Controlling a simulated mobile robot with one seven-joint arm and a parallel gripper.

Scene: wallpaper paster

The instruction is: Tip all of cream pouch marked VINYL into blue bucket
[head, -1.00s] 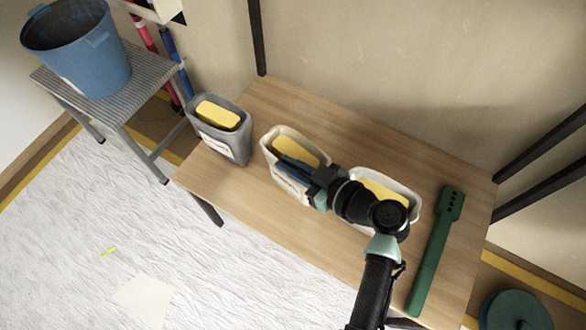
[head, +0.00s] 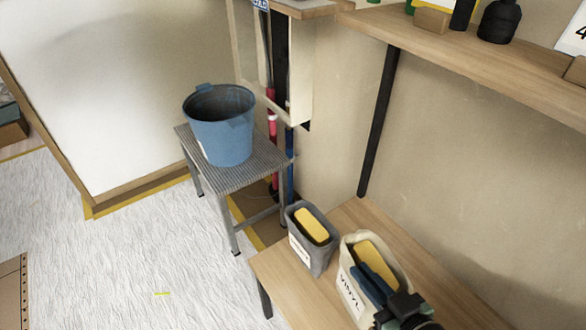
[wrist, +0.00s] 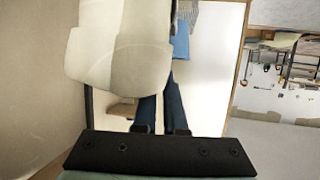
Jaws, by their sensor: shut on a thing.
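The cream pouch marked VINYL (head: 350,292) is upright at the bottom right of the head view, with a yellow block (head: 376,262) showing in its mouth. My gripper (head: 368,285) is shut on the pouch's near side wall; I cannot tell whether the pouch touches the table. In the wrist view the pouch (wrist: 115,65) fills the upper left, beside my dark fingers (wrist: 162,112). The blue bucket (head: 220,130) stands upright on a grey ribbed stool (head: 252,178), left of and beyond the pouch. It also shows partly in the wrist view (wrist: 181,42).
A grey pouch (head: 312,256) with a yellow block stands on the wooden table (head: 275,272), between my gripper and the stool. A dark post (head: 378,125) and a shelf (head: 470,65) are at the right. Open floor (head: 130,250) lies left.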

